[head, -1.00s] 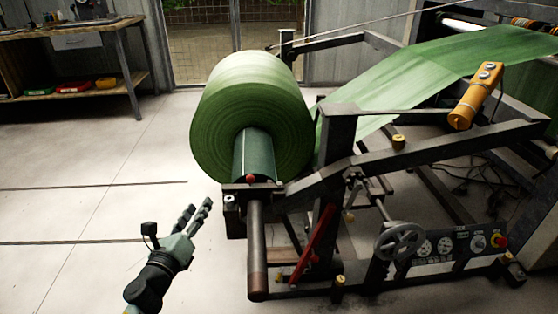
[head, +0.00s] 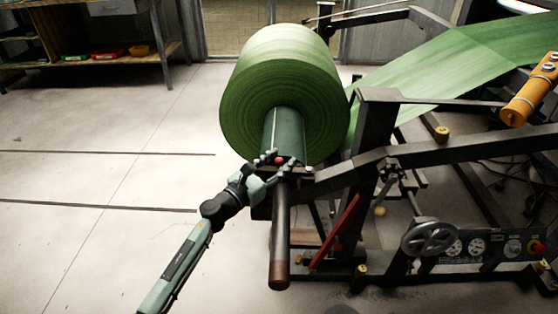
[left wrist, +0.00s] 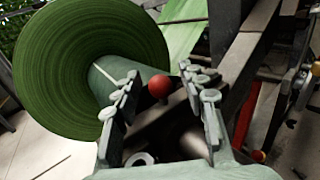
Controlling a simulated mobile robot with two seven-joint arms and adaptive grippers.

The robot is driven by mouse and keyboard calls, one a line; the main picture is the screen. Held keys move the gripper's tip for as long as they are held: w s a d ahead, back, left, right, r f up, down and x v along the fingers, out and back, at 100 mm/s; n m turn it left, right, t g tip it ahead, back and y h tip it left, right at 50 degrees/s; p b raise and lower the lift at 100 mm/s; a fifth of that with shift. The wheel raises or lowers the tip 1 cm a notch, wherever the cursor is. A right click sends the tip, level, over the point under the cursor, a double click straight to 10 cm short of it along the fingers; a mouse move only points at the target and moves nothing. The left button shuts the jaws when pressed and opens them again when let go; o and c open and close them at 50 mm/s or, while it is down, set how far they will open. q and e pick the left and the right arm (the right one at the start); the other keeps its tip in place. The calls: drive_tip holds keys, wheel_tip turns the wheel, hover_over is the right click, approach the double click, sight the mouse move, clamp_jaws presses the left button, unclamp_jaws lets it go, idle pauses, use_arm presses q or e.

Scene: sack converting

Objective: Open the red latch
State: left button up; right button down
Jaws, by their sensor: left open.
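The red latch shows as a red ball knob (head: 280,160) at the end of the green roll's core, on top of the dark bearing block. In the left wrist view the red knob (left wrist: 159,87) lies between the two fingers, apart from both as far as I can see. My left gripper (head: 270,157) is open at the knob, its fingers on either side; it also shows in the left wrist view (left wrist: 160,95). The latch's body below the knob is mostly hidden. My right gripper is not in view.
The large green roll (head: 275,85) stands just behind the latch. A dark shaft (head: 281,240) juts out toward me below it. The machine frame (head: 365,135), a red lever (head: 337,232) and a handwheel (head: 428,237) are to the right. The floor at left is clear.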

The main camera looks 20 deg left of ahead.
use_arm(q)
drive_tip(key=shift+c, duration=0.6)
clamp_jaws()
